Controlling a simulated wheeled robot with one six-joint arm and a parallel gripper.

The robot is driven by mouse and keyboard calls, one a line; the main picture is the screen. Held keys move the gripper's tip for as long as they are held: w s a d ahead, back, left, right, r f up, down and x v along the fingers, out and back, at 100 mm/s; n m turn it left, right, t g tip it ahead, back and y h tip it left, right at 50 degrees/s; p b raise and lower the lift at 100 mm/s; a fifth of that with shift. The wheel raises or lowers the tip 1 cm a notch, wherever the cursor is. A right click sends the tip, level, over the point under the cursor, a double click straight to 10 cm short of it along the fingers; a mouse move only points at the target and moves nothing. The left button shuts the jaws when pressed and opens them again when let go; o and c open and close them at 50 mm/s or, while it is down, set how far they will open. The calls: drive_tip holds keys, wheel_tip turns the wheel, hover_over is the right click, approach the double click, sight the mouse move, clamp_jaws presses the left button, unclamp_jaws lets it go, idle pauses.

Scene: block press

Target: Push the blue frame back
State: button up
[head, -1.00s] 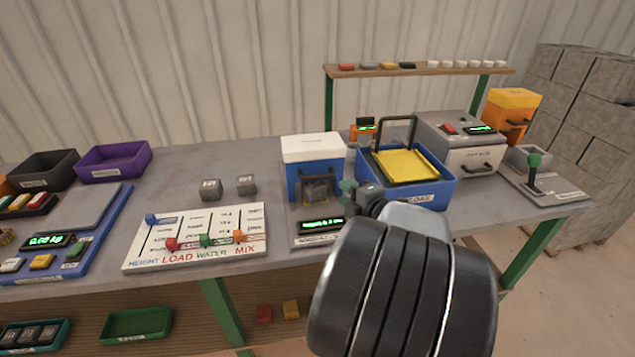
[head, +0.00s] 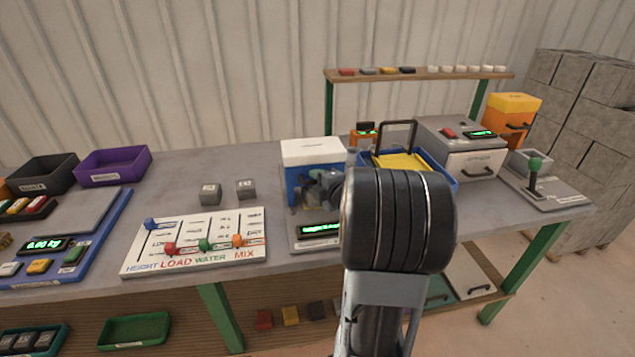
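A blue frame (head: 450,184) stands around a yellow tray (head: 395,161), with a black upright hoop (head: 412,138) above it. My arm covers much of the frame's front. To its left is a blue press with a white top (head: 312,153); its lit green display (head: 319,229) sits in front. My gripper (head: 318,186) is in front of the blue press, left of the blue frame. My wrist hides part of it, and its fingers blend into the dark parts behind. I cannot tell whether it is open or touches anything.
A white slider board (head: 195,239) and two grey blocks (head: 209,194) are left on the bench. A grey machine (head: 462,150) stands to the right, then a lever unit (head: 545,185). A shelf (head: 420,73) runs along the back.

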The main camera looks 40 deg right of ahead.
drive_tip(key=shift+c, duration=0.4)
clamp_jaws()
